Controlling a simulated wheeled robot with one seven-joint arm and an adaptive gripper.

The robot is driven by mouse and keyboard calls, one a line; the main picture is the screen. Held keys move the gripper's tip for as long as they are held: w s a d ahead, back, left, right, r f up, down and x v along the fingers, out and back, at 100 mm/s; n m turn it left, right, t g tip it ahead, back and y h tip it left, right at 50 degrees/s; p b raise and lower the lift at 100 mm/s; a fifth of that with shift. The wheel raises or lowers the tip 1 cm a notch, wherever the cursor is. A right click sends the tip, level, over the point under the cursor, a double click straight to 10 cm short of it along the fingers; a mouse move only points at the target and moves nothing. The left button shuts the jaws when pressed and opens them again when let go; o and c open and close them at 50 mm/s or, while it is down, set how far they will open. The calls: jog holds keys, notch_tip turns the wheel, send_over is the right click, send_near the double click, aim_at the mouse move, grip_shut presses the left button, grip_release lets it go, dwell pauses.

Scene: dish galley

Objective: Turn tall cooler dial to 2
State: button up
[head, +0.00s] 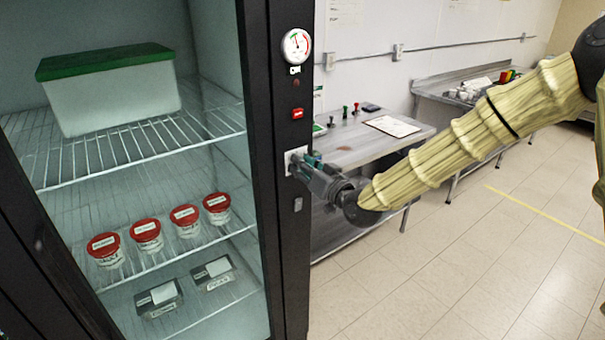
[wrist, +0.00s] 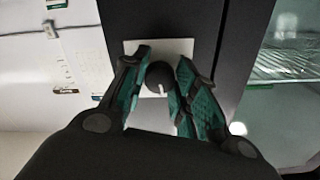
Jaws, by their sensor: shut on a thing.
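The tall cooler (head: 282,220) stands at the left in the head view, with a black frame and wire shelves. Its dial (wrist: 158,77) shows in the wrist view as a dark round knob with a pale pointer mark, on a white plate (wrist: 187,47). In the head view the plate (head: 291,160) is partly behind my gripper (head: 308,164). My gripper (wrist: 159,88) has its teal-padded fingers on either side of the knob and is shut on it. The numbers on the plate cannot be read.
A round gauge (head: 296,45) and a red switch (head: 297,113) sit above the dial on the frame. Inside are a green-lidded box (head: 110,95) and several red-lidded tubs (head: 185,220). A steel table (head: 350,145) stands close behind my gripper. Floor at the right is open.

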jog(key=n+b, duration=0.9)
jog(key=b, duration=0.2)
jog(key=shift+f+n+b, duration=0.15)
jog(key=shift+n+b, duration=0.15)
jog(key=o, duration=1)
jog(key=shift+d, duration=0.1)
jog(key=v, duration=1.2)
